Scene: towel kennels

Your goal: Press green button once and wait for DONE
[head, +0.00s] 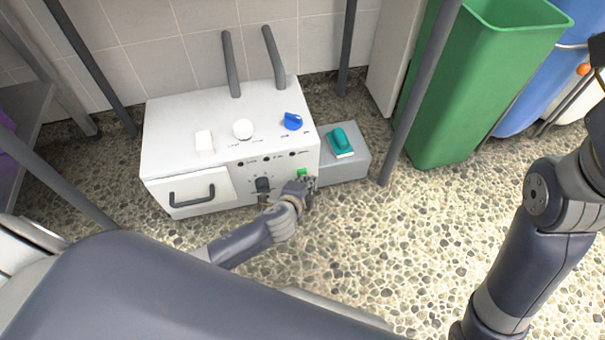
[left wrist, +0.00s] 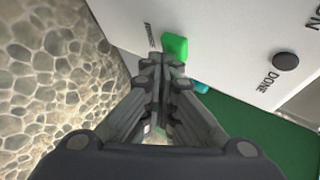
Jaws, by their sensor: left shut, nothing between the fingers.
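The white dosing machine (head: 225,125) stands on the pebbled floor against the tiled wall. Its green button (head: 302,172) is at the right end of the front panel. In the left wrist view the green button (left wrist: 174,46) is just beyond the fingertips; I cannot tell whether they touch it. The DONE lamp (left wrist: 286,62) looks dark. My left gripper (head: 306,187) is shut and empty, with its fingertips (left wrist: 163,62) pointing at the panel. My right arm shows at the right of the head view, but its gripper is not visible.
A black knob (head: 263,185) and a drawer (head: 188,192) are on the front. A blue knob (head: 292,121) is on top. A grey box (head: 345,165) with a teal item (head: 341,141) stands to the right. A green bin (head: 465,90) and grey poles are nearby.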

